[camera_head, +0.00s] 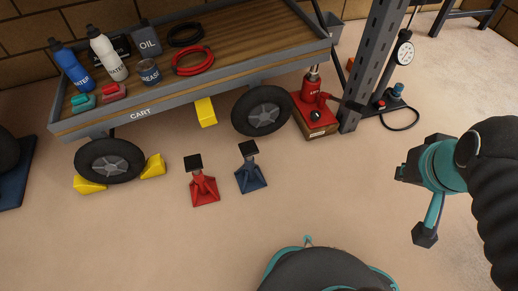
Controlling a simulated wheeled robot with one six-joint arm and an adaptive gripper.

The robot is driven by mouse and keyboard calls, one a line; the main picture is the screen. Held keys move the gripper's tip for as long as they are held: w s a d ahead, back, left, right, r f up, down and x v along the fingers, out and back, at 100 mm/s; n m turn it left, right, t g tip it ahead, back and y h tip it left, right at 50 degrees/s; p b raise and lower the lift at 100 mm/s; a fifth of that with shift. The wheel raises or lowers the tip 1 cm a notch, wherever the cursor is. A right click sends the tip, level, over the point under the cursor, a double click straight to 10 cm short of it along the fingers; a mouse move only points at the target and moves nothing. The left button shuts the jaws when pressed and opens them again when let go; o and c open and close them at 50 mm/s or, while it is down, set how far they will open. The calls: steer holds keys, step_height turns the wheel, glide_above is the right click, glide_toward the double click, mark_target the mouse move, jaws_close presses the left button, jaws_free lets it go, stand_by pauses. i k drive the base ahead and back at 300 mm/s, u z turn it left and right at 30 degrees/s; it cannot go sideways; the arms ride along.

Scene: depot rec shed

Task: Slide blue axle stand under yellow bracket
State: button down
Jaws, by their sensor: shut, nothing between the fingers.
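The blue axle stand (250,178) stands upright on the floor, in front of the cart and just right of the red axle stand (204,190). It has a dark square top pad. The yellow bracket (206,112) hangs from the underside of the cart's front edge, between the two wheels, behind and left of the blue stand. The blue stand is clear of it. My gripper (425,236) is at the right, well away from both stands. It is shut and empty, with its dark tip pointing down.
The cart (180,107) carries bottles, cans and cables. Yellow chocks (153,166) flank its left wheel (109,160). A red jack (315,110) stands right of the right wheel (262,111), beside a grey post (372,65). Floor between stands and gripper is clear.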

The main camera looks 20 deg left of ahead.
mark_target(251, 179)
steer(key=z, duration=1.1)
steer(key=k, duration=0.7)
steer(key=u, duration=0.65)
